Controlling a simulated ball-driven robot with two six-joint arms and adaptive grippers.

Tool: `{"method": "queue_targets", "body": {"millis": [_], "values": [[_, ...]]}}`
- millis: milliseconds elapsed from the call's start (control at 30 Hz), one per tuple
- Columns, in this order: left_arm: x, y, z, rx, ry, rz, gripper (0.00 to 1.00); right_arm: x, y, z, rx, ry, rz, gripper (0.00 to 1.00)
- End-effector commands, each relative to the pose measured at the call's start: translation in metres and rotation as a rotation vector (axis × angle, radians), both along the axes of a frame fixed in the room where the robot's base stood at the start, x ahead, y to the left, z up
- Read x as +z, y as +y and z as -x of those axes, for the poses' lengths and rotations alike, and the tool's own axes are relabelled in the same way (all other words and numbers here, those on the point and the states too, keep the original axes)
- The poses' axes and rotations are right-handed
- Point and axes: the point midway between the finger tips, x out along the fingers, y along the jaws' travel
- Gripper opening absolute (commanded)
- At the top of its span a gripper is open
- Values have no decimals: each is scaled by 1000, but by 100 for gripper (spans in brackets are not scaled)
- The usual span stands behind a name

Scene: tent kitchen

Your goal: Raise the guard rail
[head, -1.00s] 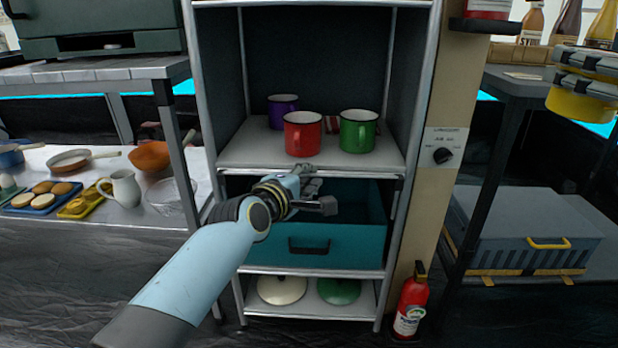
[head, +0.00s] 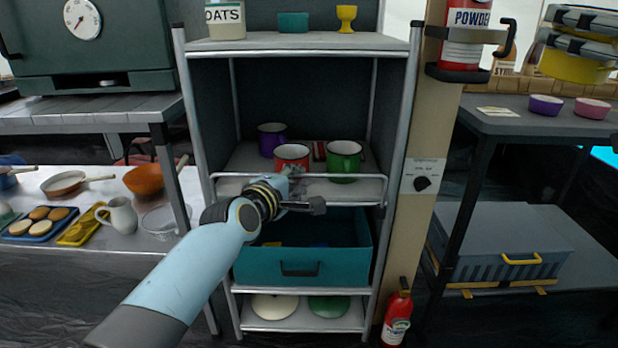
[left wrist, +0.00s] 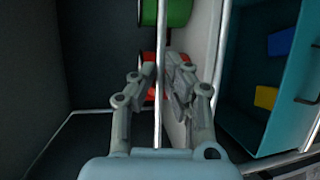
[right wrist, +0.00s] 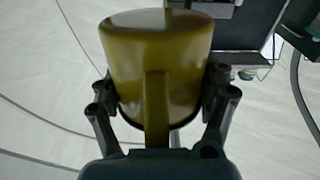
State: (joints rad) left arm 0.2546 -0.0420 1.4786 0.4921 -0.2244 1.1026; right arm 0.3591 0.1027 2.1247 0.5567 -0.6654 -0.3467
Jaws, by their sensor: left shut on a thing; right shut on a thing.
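The guard rail (head: 345,175) is a thin pale metal bar across the front of the mug shelf (head: 240,188). It stands above the shelf's front edge, roughly level. My left gripper (head: 297,180) is at the rail's middle. In the left wrist view the rail (left wrist: 160,50) runs between the fingers of my left gripper (left wrist: 162,75), which are shut on it. Red (head: 291,160), green (head: 343,162) and purple (head: 272,138) mugs stand behind the rail. In the right wrist view my right gripper (right wrist: 160,85) is shut on a yellow mug (right wrist: 158,55).
A teal drawer (head: 302,268) below the shelf is pulled open. Lids (head: 274,306) lie on the bottom shelf. A red extinguisher (head: 397,318) stands to the right. A side table (head: 105,240) with food and pans is at left.

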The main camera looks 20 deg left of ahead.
Motion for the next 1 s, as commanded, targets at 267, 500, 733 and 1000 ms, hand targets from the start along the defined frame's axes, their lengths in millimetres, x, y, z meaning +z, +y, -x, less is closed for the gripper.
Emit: {"method": "queue_targets", "body": {"millis": [267,500,733,1000], "values": [[9,0,0,1,-3,-1,0,12,0,1,0,-6,0,42],[10,0,-1,1,-5,-1,25,12,0,1,0,-6,0,42],[8,0,0,1,-1,-1,32,12,0,1,0,-6,0,42],[9,3,19,0,2,-2,32,12,0,1,0,-6,0,42]]}}
